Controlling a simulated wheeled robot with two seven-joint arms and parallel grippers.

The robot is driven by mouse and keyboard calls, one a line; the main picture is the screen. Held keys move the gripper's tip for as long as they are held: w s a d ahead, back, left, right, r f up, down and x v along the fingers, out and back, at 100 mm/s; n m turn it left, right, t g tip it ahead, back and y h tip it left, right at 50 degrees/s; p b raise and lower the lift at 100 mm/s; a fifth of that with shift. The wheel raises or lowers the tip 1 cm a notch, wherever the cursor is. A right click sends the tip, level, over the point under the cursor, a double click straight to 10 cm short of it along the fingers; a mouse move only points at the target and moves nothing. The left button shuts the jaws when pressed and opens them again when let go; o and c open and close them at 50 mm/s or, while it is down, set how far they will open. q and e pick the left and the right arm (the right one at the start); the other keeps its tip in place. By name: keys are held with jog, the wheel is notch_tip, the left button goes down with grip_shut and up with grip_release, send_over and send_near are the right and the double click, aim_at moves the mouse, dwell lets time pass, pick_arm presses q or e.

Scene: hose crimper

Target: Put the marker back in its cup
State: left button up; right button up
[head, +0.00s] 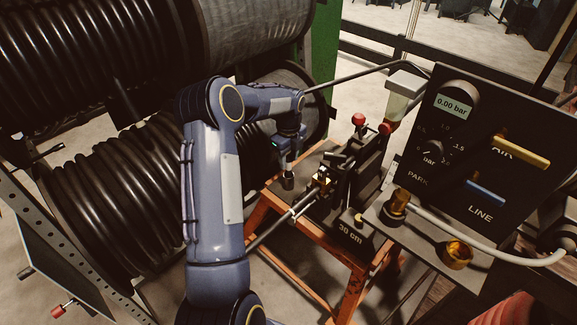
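I cannot make out the marker or its cup for certain. My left arm rises from the bottom and bends right, with the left gripper (287,181) pointing down over the left edge of the orange-red stand (261,215). The gripper is small and dark, so I cannot tell whether its fingers are open or shut, or whether it holds anything. My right gripper is not in view.
A dark machine (368,160) with red knobs and a plate marked "30 cm" sits on the stand. A black pressure panel (470,150) reading 0.00 bar stands to the right, with a grey hose (480,236) below. Large black hose reels (125,190) fill the left.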

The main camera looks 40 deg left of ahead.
pick_arm(q)
notch_tip(320, 180, up, 7)
jog(key=shift+r, duration=0.1)
jog(key=s+d+r+n+t+h, duration=0.1)
jog(key=s+d+r+n+t, duration=0.2)
jog(key=s+d+r+n, duration=0.8)
jog(key=s+d+f+n+t+h, duration=0.1)
jog(key=s+d+n, duration=0.4)
jog(key=s, duration=0.4)
jog(key=s+d+f+n+t+h, duration=0.1)
jog(key=s+d+n, duration=0.3)
jog(key=s+d, duration=0.4)
jog(key=shift+s+f+n+t+h, duration=0.15)
jog(key=shift+s+n+t+h, duration=0.2)
jog(key=shift+s, duration=0.35)
